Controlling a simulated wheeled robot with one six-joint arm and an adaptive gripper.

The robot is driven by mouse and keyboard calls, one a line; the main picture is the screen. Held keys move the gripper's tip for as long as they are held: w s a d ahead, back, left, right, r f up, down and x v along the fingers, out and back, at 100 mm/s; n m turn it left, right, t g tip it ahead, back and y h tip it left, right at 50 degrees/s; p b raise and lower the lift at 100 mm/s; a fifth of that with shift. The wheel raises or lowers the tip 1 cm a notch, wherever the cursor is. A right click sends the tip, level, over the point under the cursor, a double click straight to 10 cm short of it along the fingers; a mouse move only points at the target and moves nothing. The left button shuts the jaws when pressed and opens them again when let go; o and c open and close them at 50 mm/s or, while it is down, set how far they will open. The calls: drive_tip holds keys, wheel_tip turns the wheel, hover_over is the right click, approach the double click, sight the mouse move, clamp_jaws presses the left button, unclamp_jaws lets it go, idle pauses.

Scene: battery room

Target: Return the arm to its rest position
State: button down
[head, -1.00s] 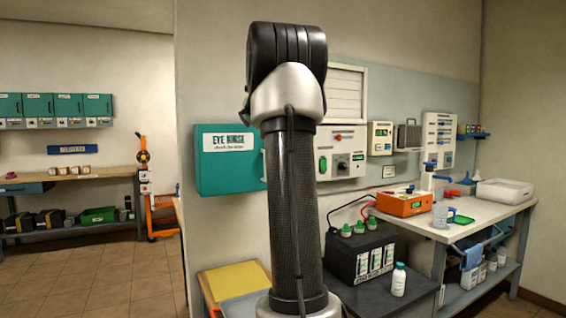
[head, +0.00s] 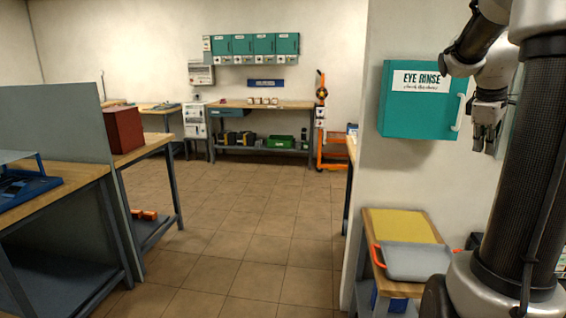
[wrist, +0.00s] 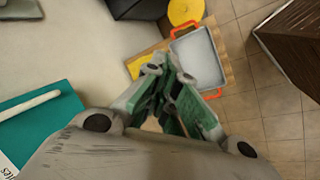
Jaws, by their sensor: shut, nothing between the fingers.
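My gripper (head: 485,138) hangs fingers-down from my folded arm at the right of the head view. It is in front of the wall, just right of the teal eye rinse cabinet (head: 422,98). In the wrist view my gripper (wrist: 160,72) shows its fingers together, with nothing between them. The cabinet also shows at the lower left of the wrist view (wrist: 45,122), apart from the fingers.
A grey tray (head: 415,262) with orange handles lies on a small wooden table with a yellow surface (head: 400,225), below my gripper. A workbench (head: 60,192) and partition stand at the left. The tiled floor (head: 245,225) in the middle is clear.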

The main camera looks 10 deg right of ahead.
drive_tip(key=s+a+f+m+y, duration=0.1)
drive_tip(key=s+a, duration=0.4)
drive_tip(key=a, duration=0.4)
drive_tip(key=s+a+f+m+t+y, duration=0.1)
drive_tip(key=s+a, duration=0.3)
drive_tip(key=a, duration=0.5)
drive_tip(key=s+a+f+m+t+y, duration=0.1)
drive_tip(key=s+a, duration=0.4)
drive_tip(key=a, duration=0.5)
wheel_tip(320, 180, down, 2)
drive_tip(key=shift+s+f+m+y, duration=0.15)
drive_tip(key=shift+s+m+y, duration=0.2)
drive_tip(key=shift+m+y, duration=0.45)
drive_tip(key=shift+a, duration=0.1)
